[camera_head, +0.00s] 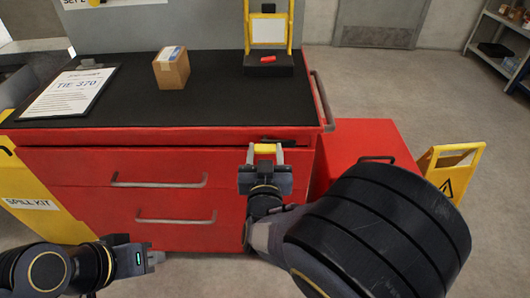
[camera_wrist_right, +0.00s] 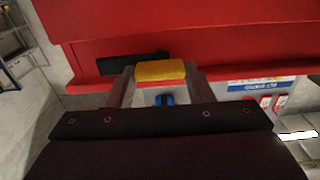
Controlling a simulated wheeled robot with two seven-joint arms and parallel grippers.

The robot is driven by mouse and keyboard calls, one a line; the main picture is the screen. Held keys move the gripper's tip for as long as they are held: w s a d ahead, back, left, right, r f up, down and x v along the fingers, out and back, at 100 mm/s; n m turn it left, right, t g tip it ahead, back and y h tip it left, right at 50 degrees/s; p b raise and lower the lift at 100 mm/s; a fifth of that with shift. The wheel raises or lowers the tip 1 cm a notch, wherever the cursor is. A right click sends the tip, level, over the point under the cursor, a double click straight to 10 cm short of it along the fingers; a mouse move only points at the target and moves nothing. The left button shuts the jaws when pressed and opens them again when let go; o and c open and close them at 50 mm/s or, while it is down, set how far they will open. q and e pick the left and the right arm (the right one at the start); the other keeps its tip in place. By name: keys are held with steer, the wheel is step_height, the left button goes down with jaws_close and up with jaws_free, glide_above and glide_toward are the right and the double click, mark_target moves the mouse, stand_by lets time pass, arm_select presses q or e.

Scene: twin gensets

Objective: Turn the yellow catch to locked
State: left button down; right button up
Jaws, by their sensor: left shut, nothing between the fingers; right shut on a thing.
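The yellow catch (camera_head: 265,148) is a short yellow bar at the upper right of the red cabinet's front, just under the dark top. In the right wrist view the yellow catch (camera_wrist_right: 160,71) lies level between my fingertips, against the red front. My right gripper (camera_head: 265,156) is shut on it, one finger at each end. A dark plate (camera_wrist_right: 130,63) shows behind the catch. My left gripper (camera_head: 154,258) is shut and empty, low in front of the cabinet at the left. The lock markings cannot be read.
The red cabinet (camera_head: 90,165) has two drawers with grey handles. On its black top (camera_head: 215,95) are a paper sheet (camera_head: 70,92), a cardboard box (camera_head: 171,68) and a yellow-framed stand (camera_head: 268,62). A red box (camera_head: 365,138) and a yellow floor sign (camera_head: 450,168) stand right.

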steer(key=shift+f+m+b, duration=0.2)
steer(key=shift+m+b, duration=0.95)
steer(key=shift+m, duration=0.05)
steer(key=m+b, duration=0.3)
steer(key=m, duration=0.1)
steer(key=m+b, duration=0.3)
steer(key=b, duration=0.1)
steer(key=m+b, duration=0.4)
steer(key=shift+d+f+m, duration=0.25)
steer(key=shift+m, duration=0.05)
steer(key=shift+r+m+b, duration=0.1)
steer(key=shift+m+b, duration=1.8)
steer(key=o, duration=1.4)
steer(key=shift+r, duration=0.1)
